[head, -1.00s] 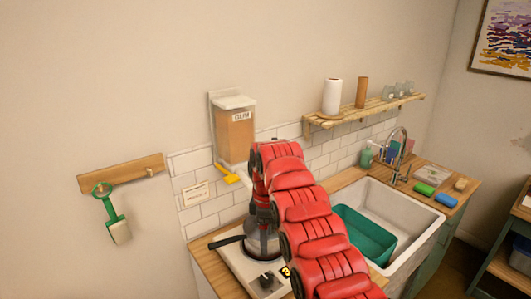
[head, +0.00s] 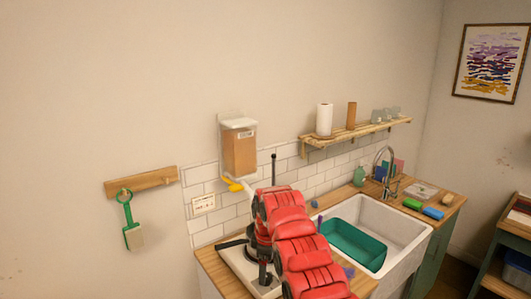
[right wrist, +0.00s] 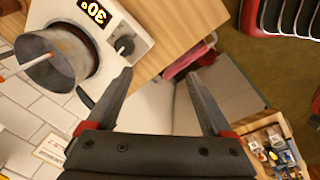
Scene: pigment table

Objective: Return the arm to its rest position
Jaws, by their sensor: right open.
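My right arm, red and segmented, reaches up from the bottom of the head view over the counter. Its dark gripper is largely hidden there behind the red links. In the right wrist view the two dark fingers of my right gripper (right wrist: 159,76) stand wide apart with nothing between them. A metal pot (right wrist: 60,62) with a thin rod in it sits on a white hot plate (right wrist: 130,38) showing 30°, left of the fingers. In the head view the hot plate (head: 243,272) is partly covered by my arm. My left gripper is out of view.
A white sink (head: 408,228) with a green basin (head: 350,243) lies right of my arm. A wall dispenser (head: 239,150) hangs behind it, and a wooden shelf (head: 360,131) is at the back right. A green scoop (head: 131,236) hangs from a wooden rail (head: 145,182) at left.

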